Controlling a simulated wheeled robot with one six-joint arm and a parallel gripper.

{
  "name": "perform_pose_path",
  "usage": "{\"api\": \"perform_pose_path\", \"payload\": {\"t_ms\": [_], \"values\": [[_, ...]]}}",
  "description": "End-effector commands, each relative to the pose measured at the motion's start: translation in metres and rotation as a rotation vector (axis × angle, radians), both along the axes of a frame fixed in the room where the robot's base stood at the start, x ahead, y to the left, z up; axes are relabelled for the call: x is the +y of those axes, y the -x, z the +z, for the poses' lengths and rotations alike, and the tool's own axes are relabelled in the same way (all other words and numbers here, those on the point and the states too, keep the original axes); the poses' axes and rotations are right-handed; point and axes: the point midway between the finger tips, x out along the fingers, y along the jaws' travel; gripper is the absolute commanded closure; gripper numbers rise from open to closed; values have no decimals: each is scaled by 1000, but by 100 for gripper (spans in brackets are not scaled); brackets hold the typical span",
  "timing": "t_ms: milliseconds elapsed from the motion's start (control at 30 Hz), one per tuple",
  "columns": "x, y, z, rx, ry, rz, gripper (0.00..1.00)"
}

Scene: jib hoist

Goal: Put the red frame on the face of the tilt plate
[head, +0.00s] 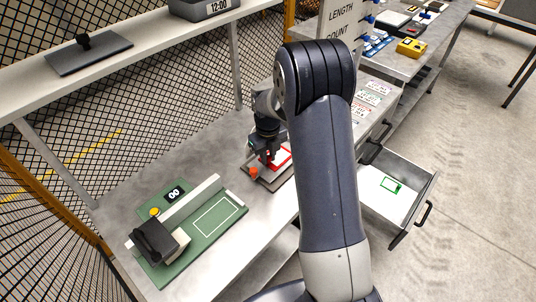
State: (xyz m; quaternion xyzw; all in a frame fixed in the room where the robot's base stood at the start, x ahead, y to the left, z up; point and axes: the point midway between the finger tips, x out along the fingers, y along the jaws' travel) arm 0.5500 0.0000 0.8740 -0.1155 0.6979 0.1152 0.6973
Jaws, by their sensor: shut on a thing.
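The red frame (287,162) shows in the head view just right of my gripper, with a pale area inside it. My gripper (268,160) points down at it and is shut on its left side. The frame is over a flat grey-brown plate (267,182), which looks like the tilt plate. Whether the frame touches the plate's face cannot be told. A small orange-red knob (254,172) is at the plate's left corner. My own arm hides the right part of the frame and plate.
A green board (180,250) with a white outlined rectangle and a black block (155,242) lies at the left of the bench. An open drawer (375,205) holds a green frame (391,187) at the right. A mesh fence and shelf stand behind.

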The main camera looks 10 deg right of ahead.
Motion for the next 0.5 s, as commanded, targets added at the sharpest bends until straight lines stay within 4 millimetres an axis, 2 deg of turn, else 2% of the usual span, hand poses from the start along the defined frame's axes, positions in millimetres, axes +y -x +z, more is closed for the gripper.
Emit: {"api": "perform_pose_path", "payload": {"t_ms": [267, 300, 500], "values": [[0, 0, -4, 0, 0, 0, 100], [0, 0, -2, -1, 0, 0, 78], [0, 0, -2, 0, 0, 0, 62]]}}
